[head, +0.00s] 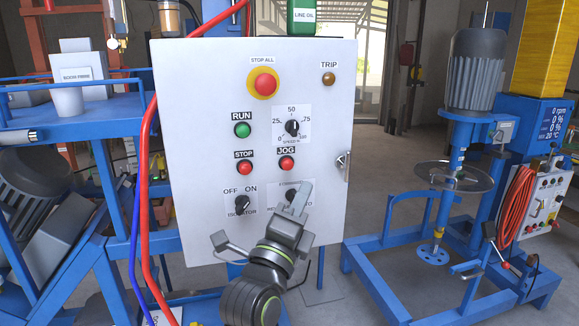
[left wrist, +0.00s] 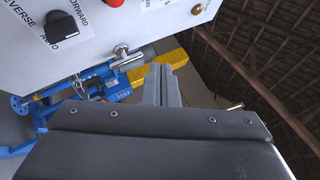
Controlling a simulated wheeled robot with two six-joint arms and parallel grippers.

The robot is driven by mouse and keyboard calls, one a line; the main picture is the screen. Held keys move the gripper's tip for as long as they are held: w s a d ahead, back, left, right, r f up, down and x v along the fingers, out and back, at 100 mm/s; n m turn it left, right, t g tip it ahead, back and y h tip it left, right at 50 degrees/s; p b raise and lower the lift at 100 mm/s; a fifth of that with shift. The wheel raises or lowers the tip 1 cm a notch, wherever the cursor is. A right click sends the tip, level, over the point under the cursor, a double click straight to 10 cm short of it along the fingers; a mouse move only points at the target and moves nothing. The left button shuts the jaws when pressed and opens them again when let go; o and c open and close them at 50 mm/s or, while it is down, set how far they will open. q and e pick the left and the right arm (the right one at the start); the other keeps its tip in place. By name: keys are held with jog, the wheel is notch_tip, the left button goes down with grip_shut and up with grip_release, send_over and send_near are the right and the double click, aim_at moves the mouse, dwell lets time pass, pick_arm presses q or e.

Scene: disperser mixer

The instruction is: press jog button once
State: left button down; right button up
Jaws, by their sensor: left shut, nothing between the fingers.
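The red jog button (head: 286,163) sits on the white control panel (head: 200,100), just below the JOG label. My left gripper (head: 302,192) is shut and empty. Its fingertips are in front of the panel, below and slightly right of the jog button, and partly cover a black selector knob (head: 290,195). I see no contact between the fingertips and the button. In the left wrist view the shut fingers (left wrist: 165,85) point up the picture, and a red button (left wrist: 197,9) shows at the top edge. My right gripper is not in view.
Close by on the panel are the red stop button (head: 244,168), green run button (head: 242,130), speed knob (head: 292,128), isolator knob (head: 242,203) and large stop-all button (head: 264,84). A latch (head: 342,161) is on the panel's right edge. A blue-framed mixer (head: 470,150) stands at right.

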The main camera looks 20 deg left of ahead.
aim_at(287, 164)
pick_arm(q)
jog(key=shift+w+a+p, duration=0.65)
jog(key=shift+w+a, duration=0.15)
jog(key=shift+w, duration=0.4)
jog(key=shift+w+a+p, duration=0.65)
jog(key=shift+w+a, duration=0.2)
jog(key=shift+w, duration=0.4)
jog(key=shift+w+a+p, duration=0.65)
jog(key=shift+w+a, duration=0.15)
jog(key=shift+w, duration=0.4)
jog(key=shift+w, duration=0.1)
jog(key=shift+w+a, duration=0.25)
jog(key=shift+w+a, duration=0.25)
jog(key=shift+w, duration=0.15)
dwell(0.4)
jog(key=shift+s+d, duration=0.5)
jog(key=shift+s, duration=0.3)
